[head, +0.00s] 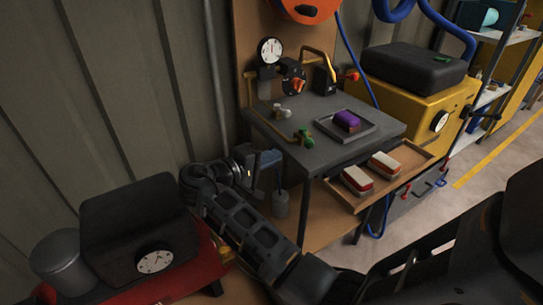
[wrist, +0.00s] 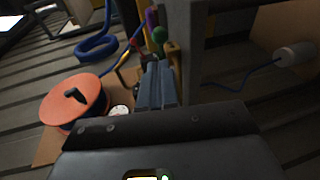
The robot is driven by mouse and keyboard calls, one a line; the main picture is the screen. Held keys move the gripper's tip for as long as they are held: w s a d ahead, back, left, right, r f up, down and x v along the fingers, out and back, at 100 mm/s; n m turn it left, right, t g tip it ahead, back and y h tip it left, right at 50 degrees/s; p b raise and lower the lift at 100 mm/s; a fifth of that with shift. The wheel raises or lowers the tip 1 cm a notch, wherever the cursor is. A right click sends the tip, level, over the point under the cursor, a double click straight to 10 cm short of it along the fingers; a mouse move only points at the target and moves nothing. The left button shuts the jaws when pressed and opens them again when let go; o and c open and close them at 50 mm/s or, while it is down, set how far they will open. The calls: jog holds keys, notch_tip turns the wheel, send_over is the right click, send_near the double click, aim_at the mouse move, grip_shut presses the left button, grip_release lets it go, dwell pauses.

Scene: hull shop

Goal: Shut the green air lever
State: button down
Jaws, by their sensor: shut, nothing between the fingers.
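The green air lever (head: 305,136) sits on a brass pipe at the left front edge of the grey workbench (head: 345,107). In the wrist view a round green part (wrist: 159,35), likely its knob, shows just beyond my fingertips. My gripper (head: 268,158) is left of and a little below the lever in the head view, apart from it. Its two fingers are together and empty; they also show in the wrist view (wrist: 157,72). I cannot tell the exact gap between fingertips and lever.
A purple block (head: 347,121) lies in a tray on the bench. A gauge (head: 269,50), an orange knob (head: 298,85) and an orange reel (wrist: 74,100) are near the wall. A yellow machine (head: 425,105) stands right.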

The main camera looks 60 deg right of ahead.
aim_at(310, 145)
jog(key=p+x, duration=0.1)
jog(key=x, duration=0.9)
jog(key=shift+d+f, duration=0.1)
jog(key=shift+d, duration=0.05)
jog(key=shift+s+r+n+t+h+p, duration=0.25)
jog(key=shift+s+n+t+p, duration=0.25)
jog(key=shift+t+p, duration=0.3)
jog(key=shift+s+d+f+n+t+h+p, duration=0.1)
jog(key=shift+s+d+n+t+h+p, duration=0.15)
jog(key=shift+s+n+t+p, duration=0.4)
jog(key=shift+s+d+f+t, duration=0.15)
jog(key=shift+s+d+t, duration=0.2)
jog(key=shift+s+d, duration=0.5)
jog(key=shift+s+a, duration=0.1)
jog(key=shift+s, duration=0.05)
